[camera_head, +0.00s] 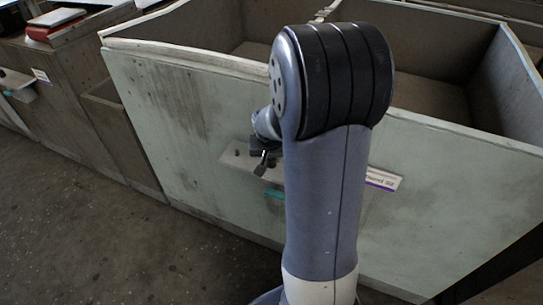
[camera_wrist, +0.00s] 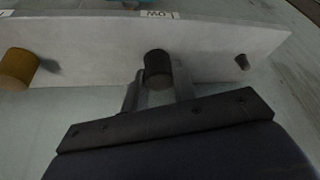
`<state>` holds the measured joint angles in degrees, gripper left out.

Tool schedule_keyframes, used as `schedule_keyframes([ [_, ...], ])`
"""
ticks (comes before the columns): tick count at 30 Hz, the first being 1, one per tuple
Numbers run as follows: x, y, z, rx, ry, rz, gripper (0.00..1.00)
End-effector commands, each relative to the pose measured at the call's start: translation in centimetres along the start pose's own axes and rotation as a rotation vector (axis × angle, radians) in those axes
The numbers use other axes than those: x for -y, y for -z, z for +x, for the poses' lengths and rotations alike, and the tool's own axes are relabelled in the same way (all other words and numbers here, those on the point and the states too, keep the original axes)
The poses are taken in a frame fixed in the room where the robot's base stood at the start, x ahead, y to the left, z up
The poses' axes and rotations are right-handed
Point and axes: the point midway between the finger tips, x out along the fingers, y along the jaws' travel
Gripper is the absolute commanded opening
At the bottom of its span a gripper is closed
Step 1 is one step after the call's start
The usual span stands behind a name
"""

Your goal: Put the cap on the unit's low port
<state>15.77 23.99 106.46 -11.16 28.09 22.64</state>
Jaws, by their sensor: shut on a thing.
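In the wrist view, a dark cylindrical cap (camera_wrist: 158,66) sits between the fingers of my gripper (camera_wrist: 159,84), which is shut on it. The cap is in front of a pale plate (camera_wrist: 95,55), close below an upside-down "LOW" label (camera_wrist: 159,15). The cap hides what is behind it, so I cannot tell whether it touches or sits on the low port. In the head view my gripper (camera_head: 264,158) is small and partly hidden by my arm, close to the plate (camera_head: 235,162) on the pale green unit wall.
In the head view, open-topped bins (camera_head: 440,85) lie behind the green wall (camera_head: 165,110). A white label (camera_head: 383,179) is on the wall. The floor (camera_head: 90,235) at left is clear.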

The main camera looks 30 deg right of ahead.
Motion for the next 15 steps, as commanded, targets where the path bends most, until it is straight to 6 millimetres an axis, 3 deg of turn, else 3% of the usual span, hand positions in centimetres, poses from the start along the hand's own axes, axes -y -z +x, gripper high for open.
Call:
schedule_keyframes([
  [5, 0.00, -0.15, 0.35, 0.000, 0.000, 0.000, 0.05],
  [6, 0.00, -0.12, 0.29, 0.000, 0.000, 0.000, 0.29],
  [15, 0.00, -0.11, 0.27, 0.000, 0.000, 0.000, 0.52],
])
